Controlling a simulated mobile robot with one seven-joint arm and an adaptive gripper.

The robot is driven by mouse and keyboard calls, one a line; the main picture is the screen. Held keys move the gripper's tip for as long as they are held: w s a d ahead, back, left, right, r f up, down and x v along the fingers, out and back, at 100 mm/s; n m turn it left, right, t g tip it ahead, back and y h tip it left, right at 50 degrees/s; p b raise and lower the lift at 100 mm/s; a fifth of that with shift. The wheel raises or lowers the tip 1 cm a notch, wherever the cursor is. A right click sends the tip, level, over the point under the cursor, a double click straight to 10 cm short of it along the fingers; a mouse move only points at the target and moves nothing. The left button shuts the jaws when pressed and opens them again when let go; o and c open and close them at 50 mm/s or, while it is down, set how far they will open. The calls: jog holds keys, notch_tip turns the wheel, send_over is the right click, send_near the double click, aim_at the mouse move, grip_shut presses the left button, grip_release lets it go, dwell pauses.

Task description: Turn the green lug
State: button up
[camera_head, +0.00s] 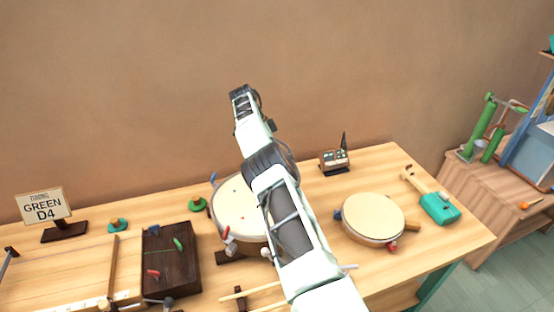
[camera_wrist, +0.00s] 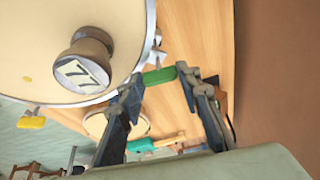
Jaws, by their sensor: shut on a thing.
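In the wrist view, the green lug (camera_wrist: 158,76) sticks out beside the rim of a large cream-headed drum (camera_wrist: 128,82). My gripper (camera_wrist: 160,78) has one finger on each side of the lug and is shut on it. A round knob-like gauge marked "77" (camera_wrist: 82,66) sits on the drumhead. A yellow lug (camera_wrist: 32,122) shows farther round the rim. In the head view, my arm covers part of this drum (camera_head: 235,208); my fingertips and the held lug are hidden there.
A sign (camera_head: 43,206) reads "TUNING GREEN D4". A second drum (camera_head: 373,217), a teal tool (camera_head: 438,207) and a small meter box (camera_head: 334,159) stand right of the arm. A dark wooden block (camera_head: 171,262) and sticks (camera_head: 250,291) lie nearer. The wall (camera_wrist: 275,80) is close.

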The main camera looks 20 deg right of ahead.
dwell(0.3)
jog(key=o, duration=1.2)
jog(key=shift+c, duration=0.2)
jog(key=shift+s+n+t+b, duration=0.1)
jog(key=shift+n+t+b, duration=0.2)
jog(key=shift+n+b, duration=0.4)
